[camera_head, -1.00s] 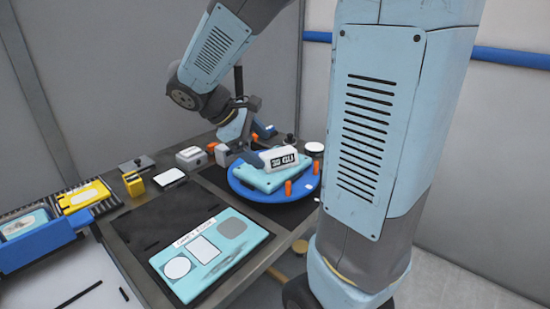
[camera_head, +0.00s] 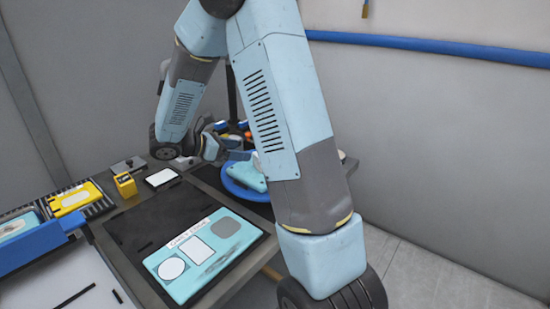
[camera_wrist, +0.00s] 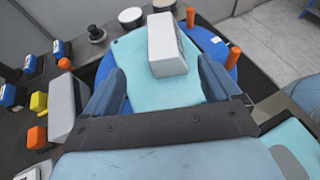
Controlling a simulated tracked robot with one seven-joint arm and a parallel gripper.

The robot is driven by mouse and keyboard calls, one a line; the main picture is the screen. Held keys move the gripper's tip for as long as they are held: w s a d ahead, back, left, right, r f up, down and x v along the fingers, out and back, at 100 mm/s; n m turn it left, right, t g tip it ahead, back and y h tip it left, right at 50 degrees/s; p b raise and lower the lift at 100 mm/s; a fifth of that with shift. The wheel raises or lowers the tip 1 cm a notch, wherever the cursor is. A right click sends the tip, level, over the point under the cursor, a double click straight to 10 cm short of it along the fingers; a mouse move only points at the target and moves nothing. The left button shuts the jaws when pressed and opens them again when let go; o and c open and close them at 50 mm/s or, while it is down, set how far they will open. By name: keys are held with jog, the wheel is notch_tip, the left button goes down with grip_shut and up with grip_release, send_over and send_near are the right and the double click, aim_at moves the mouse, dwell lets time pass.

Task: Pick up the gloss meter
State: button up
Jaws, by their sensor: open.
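The gloss meter (camera_wrist: 168,45) is a white box in the wrist view. It stands on a pale teal coaster (camera_wrist: 145,95) lying on a blue round turntable (camera_wrist: 232,68). My gripper (camera_wrist: 160,68) is open, with one blue-grey finger left of the meter and one right of it. Both fingers are apart from the meter, with teal surface showing between. In the head view my gripper (camera_head: 218,146) is at the turntable (camera_head: 240,190), and my arm hides most or all of the meter. Part of the teal coaster (camera_head: 245,174) shows there.
A grey-white device (camera_wrist: 64,106) is close to the left finger, with several small coloured items beyond. A teal labelled board (camera_head: 205,250) lies on the dark mat. A blue tray (camera_head: 35,245) is at far left.

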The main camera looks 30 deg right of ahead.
jog(key=x, duration=1.1)
jog(key=shift+s+d+f, duration=0.2)
jog(key=shift+s+d, duration=0.05)
jog(key=shift+d, duration=0.05)
jog(key=shift+c, duration=0.4)
jog(key=shift+r, duration=0.1)
jog(key=c, duration=1.4)
